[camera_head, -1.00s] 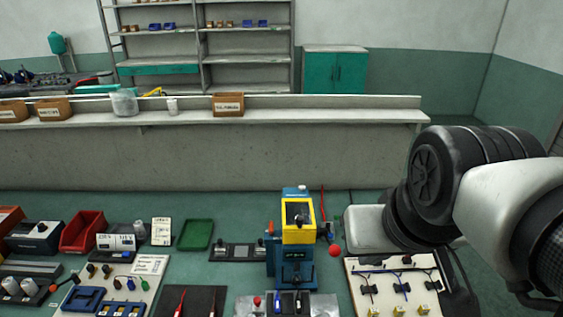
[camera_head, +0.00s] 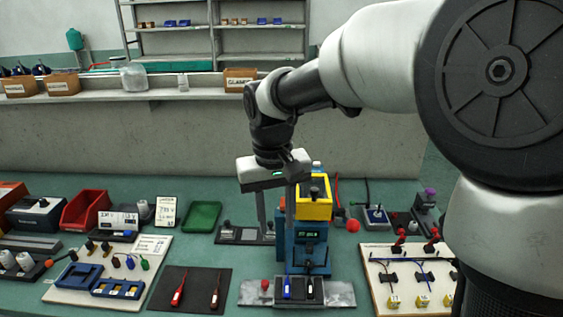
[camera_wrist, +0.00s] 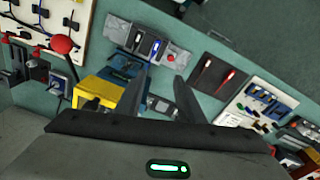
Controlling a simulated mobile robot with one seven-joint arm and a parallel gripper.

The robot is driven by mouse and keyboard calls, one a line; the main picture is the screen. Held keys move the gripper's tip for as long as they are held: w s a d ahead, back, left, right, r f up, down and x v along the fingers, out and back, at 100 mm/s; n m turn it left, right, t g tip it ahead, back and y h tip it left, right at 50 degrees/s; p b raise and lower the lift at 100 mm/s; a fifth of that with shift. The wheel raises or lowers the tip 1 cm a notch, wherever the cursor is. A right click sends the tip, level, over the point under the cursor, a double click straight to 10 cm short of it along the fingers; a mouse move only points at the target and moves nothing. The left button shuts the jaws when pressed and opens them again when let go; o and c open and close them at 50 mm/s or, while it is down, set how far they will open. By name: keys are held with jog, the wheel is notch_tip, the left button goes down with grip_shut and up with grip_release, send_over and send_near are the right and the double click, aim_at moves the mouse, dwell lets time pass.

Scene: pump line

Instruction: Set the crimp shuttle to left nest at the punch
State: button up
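The punch (camera_head: 307,238) is a blue press with a yellow head and a red ball handle (camera_head: 353,225). At its foot lies a pale metal plate (camera_head: 340,294) with a dark shuttle block (camera_head: 298,298) carrying a blue piece and a black piece side by side. A red knob (camera_head: 265,285) stands at the block's left. The block also shows in the wrist view (camera_wrist: 145,42), with the red knob there (camera_wrist: 171,58). My gripper (camera_head: 276,236) points down just left of the yellow head, fingers apart and empty. Which nest is under the punch I cannot tell.
A wiring board (camera_head: 408,280) lies to the right. A green tray (camera_head: 202,216) and a dark fixture (camera_head: 240,236) stand behind.

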send_near(265, 282)
jog(key=shift+g, duration=0.4)
jog(key=f+b, duration=0.1)
jog(key=f, duration=0.1)
jog(key=f+b, duration=0.1)
jog(key=f, duration=0.2)
jog(key=f+b, duration=0.2)
jog(key=f, duration=0.1)
jog(key=shift+w+d, duration=0.1)
jog(key=shift+w, duration=0.25)
grip_shut()
